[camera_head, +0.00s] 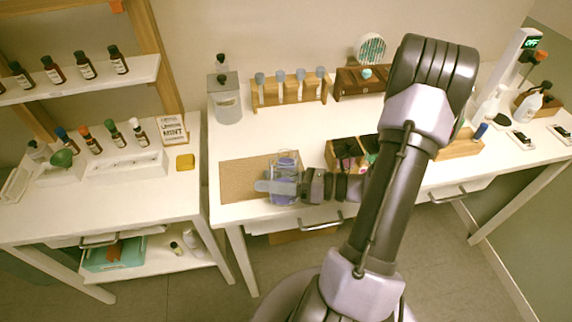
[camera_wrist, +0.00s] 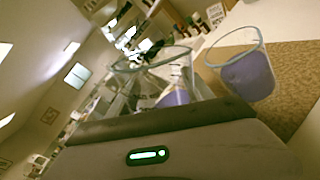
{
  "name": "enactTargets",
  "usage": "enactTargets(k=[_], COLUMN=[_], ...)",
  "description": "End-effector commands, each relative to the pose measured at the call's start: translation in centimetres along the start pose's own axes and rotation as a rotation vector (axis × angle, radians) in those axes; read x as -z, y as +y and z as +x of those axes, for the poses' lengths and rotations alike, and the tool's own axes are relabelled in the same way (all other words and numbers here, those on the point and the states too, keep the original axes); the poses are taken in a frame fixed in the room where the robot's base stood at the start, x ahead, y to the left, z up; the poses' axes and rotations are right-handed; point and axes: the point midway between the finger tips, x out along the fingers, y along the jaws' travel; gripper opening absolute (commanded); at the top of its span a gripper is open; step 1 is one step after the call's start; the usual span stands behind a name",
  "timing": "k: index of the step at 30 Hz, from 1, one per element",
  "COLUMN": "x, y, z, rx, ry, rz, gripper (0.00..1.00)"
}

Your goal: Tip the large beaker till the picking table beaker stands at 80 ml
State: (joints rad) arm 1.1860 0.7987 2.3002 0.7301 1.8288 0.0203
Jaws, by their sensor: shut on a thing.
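My gripper (camera_head: 283,188) is shut on the large beaker (camera_wrist: 150,82), a clear vessel with purple liquid, over the front of the cork mat. In the wrist view its liquid lies toward the right side, so it looks tilted toward the other beaker. The picking table beaker (camera_wrist: 248,75) stands on the mat beside it, with purple liquid well above its base; it also shows behind the gripper in the head view (camera_head: 288,159). I cannot read its graduation marks. I cannot tell whether a stream is running between the two. The gripper body hides the large beaker's lower part.
The cork mat (camera_head: 235,180) has free room at left. A rack of grey-capped vials (camera_head: 290,92) and a clear dispenser (camera_head: 226,105) stand behind. A wooden box with compartments (camera_head: 346,150) is close on the right. Another table with bottles (camera_head: 115,136) stands left.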

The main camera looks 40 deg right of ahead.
Motion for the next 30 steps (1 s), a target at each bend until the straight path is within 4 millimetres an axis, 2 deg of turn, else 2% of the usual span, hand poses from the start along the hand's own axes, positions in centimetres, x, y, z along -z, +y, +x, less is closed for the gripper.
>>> enactTargets(k=[1, 3, 14, 24, 30], x=[0.9, 1.3, 1.3, 3.4, 3.2], y=[-0.4, -0.4, -0.2, 1.1, 1.6], z=[0.1, 0.1, 0.0, -0.2, -0.2], rx=[0.000, 0.000, 0.000, 0.002, 0.000], ry=[-0.005, -0.011, -0.017, -0.066, -0.075], rz=[-0.035, -0.079, -0.125, -0.496, -0.557], gripper=[0.05, 0.05, 0.05, 0.05, 0.05])
